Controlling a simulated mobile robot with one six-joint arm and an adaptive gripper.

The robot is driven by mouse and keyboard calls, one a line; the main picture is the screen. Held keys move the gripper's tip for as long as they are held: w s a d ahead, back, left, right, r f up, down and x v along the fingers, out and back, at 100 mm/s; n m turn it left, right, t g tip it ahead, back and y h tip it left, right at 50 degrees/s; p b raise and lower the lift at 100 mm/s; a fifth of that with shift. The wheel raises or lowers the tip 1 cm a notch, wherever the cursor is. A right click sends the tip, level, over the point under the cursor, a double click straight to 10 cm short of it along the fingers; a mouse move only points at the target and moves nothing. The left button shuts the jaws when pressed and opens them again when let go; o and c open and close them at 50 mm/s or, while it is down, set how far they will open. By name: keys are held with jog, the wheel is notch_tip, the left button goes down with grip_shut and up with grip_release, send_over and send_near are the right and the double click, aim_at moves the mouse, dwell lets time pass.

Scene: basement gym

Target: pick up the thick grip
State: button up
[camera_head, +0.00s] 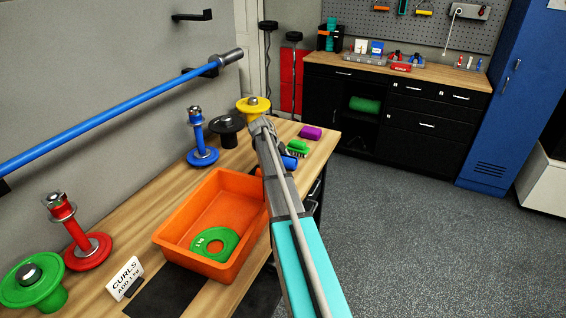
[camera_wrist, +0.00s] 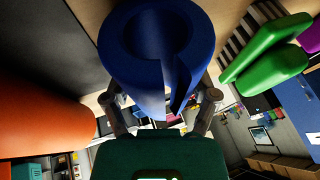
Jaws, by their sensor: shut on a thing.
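The thick grip (camera_wrist: 137,78) is a blue, thick-walled foam tube with a slit along its side, seen end-on in the wrist view. My gripper (camera_wrist: 161,97) is shut on it, with one finger on each side. In the head view a part of the blue grip (camera_head: 289,163) shows just right of my arm, over the workbench. My arm hides the fingers and much of the grip there. I cannot tell whether the grip still touches the bench.
A green grip (camera_head: 298,146) and a purple grip (camera_head: 311,132) lie close by. An orange bin (camera_head: 184,209) with a green plate (camera_head: 214,245) stands left of my arm. A yellow-topped weight stand (camera_head: 253,105) is behind. Open floor (camera_head: 400,240) lies right.

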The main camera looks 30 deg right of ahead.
aim_at(286, 156)
jog(key=shift+s+a, duration=0.2)
jog(key=shift+s, duration=0.05)
notch_tip(286, 156, up, 2)
jog(key=shift+w+d+r+p, duration=0.1)
jog(key=shift+p, duration=1.1)
jog(key=shift+r+p, duration=0.85)
jog(key=shift+p, duration=0.05)
jog(key=s+a+r+p, duration=0.2)
jog(key=s+r+p, duration=0.2)
jog(key=s, duration=0.2)
jog(key=s+a+r+p, duration=0.3)
jog(key=s+r+p, duration=0.2)
jog(key=s, duration=0.1)
jog(key=shift+s+a+r, duration=0.2)
jog(key=shift+s+a, duration=0.15)
